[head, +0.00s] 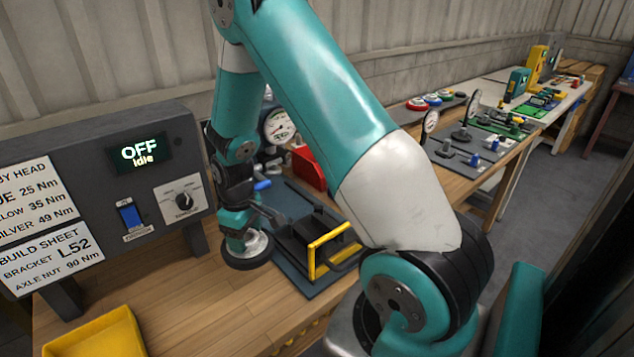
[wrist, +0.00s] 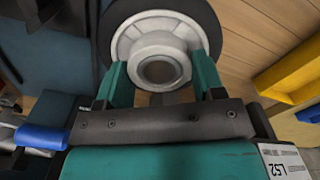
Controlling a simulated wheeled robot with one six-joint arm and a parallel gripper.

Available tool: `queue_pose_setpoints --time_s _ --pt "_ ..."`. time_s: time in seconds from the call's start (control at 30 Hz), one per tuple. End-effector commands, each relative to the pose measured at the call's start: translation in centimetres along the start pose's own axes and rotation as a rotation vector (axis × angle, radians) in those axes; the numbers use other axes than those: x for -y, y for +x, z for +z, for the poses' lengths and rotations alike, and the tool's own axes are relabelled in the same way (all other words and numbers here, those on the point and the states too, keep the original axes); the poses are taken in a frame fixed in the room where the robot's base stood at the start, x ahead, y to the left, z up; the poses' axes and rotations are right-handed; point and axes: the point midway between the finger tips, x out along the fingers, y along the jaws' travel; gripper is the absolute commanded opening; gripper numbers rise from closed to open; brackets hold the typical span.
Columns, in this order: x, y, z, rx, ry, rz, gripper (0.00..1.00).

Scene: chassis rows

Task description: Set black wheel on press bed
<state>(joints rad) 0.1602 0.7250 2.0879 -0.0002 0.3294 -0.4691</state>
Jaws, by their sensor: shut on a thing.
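My gripper (wrist: 160,70) is shut on the light grey hub of the black wheel (wrist: 112,18), one green finger on each side. In the head view, my gripper (head: 238,220) points down, and the wheel (head: 247,256) lies flat under it, low over the wooden bench beside the dark mat. I cannot tell whether the wheel touches the bench. A black fixture with a yellow bar (head: 320,250) stands on the dark blue mat (head: 318,288), right of the wheel. I cannot tell for sure which part is the press bed; my arm hides some of this area.
A grey control panel (head: 100,150) reading "OFF Idle" stands at left. A yellow bin (head: 95,335) sits at the front left. A red block (head: 308,170) and a round gauge (head: 279,127) stand behind the fixture. Bare bench (head: 190,310) lies in front of the wheel.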

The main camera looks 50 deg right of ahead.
Motion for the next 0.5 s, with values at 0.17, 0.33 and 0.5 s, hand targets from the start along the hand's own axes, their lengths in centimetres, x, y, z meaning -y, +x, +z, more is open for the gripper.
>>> queue_pose_setpoints --time_s 0.17,0.33,0.5 --pt "-5.2 -2.2 2.8 -0.003 -0.247 0.003 0.27" --pt "-9.4 -3.9 6.0 -0.002 -0.512 0.003 0.27" --pt "-12.5 -5.2 9.1 -0.002 -0.739 0.003 0.27"
